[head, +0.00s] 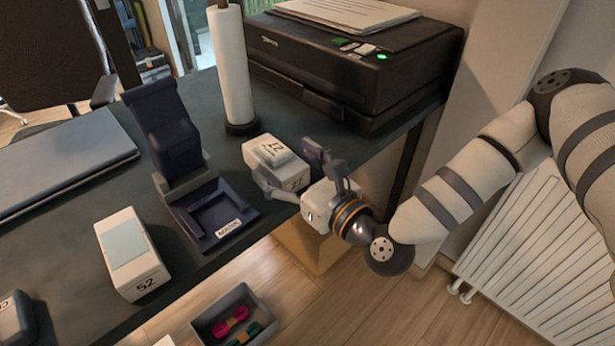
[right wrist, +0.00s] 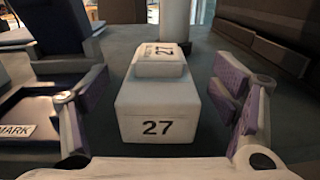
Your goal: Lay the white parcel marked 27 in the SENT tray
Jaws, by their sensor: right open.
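The white parcel marked 27 (head: 262,152) sits on the dark desk, between the paper roll and my right gripper. In the right wrist view the parcel (right wrist: 157,126) shows 27 on its near face, and a smaller raised white block marked 27 (right wrist: 160,60) is on its top. My right gripper (right wrist: 160,92) is open, one finger on each side of the parcel, with gaps visible there. In the head view it comes over the desk's right edge. My left gripper is out of view.
A white box marked 52 (head: 124,250) stands at the front left. A laptop (head: 55,165) lies behind it. A white roll (head: 230,70) and a black printer (head: 350,65) stand behind the parcel. A grey bin (head: 203,328) with colored items is below the front edge.

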